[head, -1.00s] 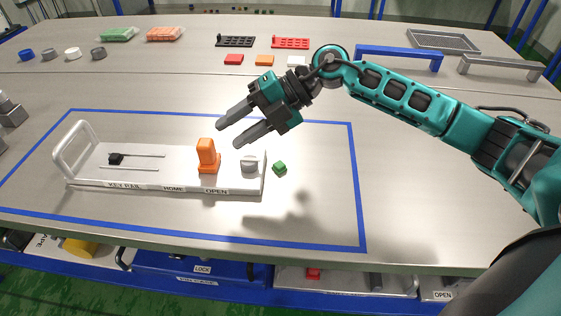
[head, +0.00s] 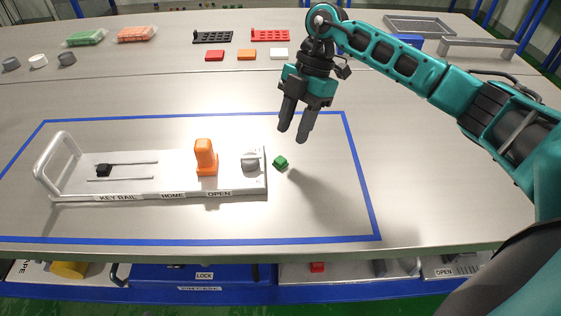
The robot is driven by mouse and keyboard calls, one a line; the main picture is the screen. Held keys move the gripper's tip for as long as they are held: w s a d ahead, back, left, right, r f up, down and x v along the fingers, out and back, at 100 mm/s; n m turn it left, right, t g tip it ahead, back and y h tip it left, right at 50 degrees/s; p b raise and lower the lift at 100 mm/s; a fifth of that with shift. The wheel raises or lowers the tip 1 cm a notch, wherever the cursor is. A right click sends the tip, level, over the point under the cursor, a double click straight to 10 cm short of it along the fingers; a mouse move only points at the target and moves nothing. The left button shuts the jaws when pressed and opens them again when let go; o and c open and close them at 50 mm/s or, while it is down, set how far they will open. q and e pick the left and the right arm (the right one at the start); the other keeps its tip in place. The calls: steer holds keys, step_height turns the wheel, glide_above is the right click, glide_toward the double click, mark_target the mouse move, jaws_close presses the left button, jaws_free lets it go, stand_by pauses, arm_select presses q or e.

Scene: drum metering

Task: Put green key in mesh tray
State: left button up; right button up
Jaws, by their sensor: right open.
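The green key (head: 280,162) is a small green block lying on the table just right of the white key rail board. My right gripper (head: 293,136) is open and empty, pointing down, a little above and behind the green key, not touching it. The grey mesh tray (head: 418,27) lies at the back right of the table, partly behind my right arm. My left gripper is not in view.
The key rail board (head: 130,174) carries an orange block (head: 206,158), a grey knob (head: 250,162) and a black slider (head: 104,170). Blue tape (head: 358,190) frames the work area.

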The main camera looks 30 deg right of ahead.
mark_target(282, 158)
steer(key=shift+x, duration=3.2)
steer(key=shift+w+a+r, duration=0.1)
steer(key=shift+w+a, duration=0.05)
steer(key=shift+w, duration=0.05)
jaws_close()
